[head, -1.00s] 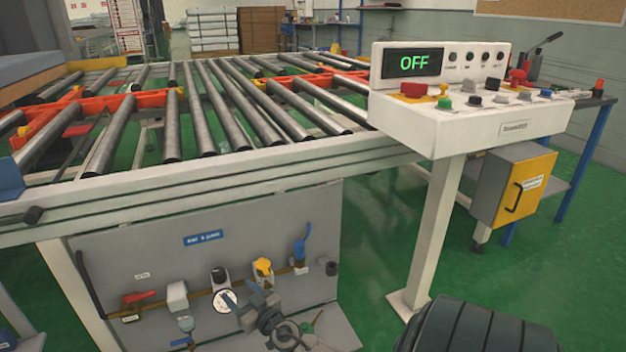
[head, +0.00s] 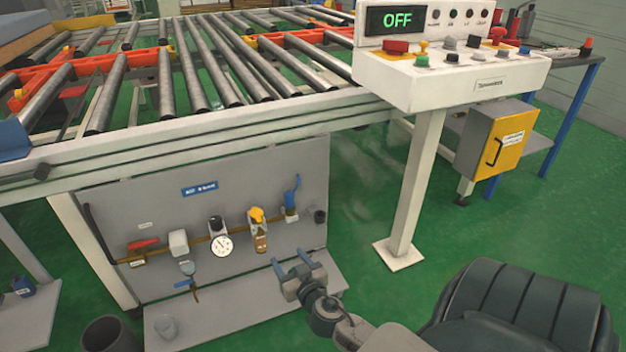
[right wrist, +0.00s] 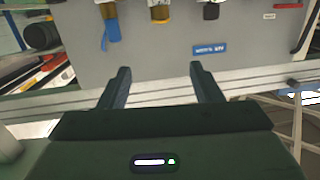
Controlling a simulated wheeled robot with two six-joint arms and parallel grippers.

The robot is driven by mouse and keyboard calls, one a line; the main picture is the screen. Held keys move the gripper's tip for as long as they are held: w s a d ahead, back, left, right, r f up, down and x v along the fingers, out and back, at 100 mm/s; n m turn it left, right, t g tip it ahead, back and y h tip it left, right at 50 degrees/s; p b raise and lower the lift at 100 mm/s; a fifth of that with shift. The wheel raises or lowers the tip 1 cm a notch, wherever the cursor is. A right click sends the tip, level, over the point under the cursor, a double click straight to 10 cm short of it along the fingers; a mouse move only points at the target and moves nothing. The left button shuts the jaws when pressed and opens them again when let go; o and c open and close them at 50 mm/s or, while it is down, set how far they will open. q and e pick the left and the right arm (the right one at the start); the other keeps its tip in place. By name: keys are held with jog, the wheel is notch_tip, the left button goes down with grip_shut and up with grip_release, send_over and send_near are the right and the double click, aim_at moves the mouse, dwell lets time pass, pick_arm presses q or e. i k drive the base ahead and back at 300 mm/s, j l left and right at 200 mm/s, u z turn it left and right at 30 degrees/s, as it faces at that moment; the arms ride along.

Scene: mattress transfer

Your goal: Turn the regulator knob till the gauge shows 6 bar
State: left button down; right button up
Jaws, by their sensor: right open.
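The round white gauge (head: 221,246) is on the grey panel under the roller table; its reading is too small to make out. Directly above it is a black knob (head: 216,224), which I take for the regulator knob. My right gripper (head: 291,263) is open and empty, to the right of and below the gauge, apart from it. In the right wrist view, which shows the panel upside down, the open fingers (right wrist: 160,70) have nothing between them. The black knob (right wrist: 209,12) is at the top edge there, and the gauge is cut off. My left gripper is out of view.
On the same pipe are a red-handled valve (head: 143,245), a yellow-topped unit (head: 257,216) and a blue lever (head: 292,190). A grey shelf (head: 235,309) juts out below. The control console (head: 450,80) stands right, its display reading OFF. Green floor is clear between.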

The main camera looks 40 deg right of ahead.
aim_at(216, 222)
jog(key=i+j+z, duration=0.15)
jog(key=i+j, duration=0.15)
jog(key=i, duration=0.15)
jog(key=i+j+z, duration=0.15)
jog(key=i+j, duration=0.2)
jog(key=i, duration=0.1)
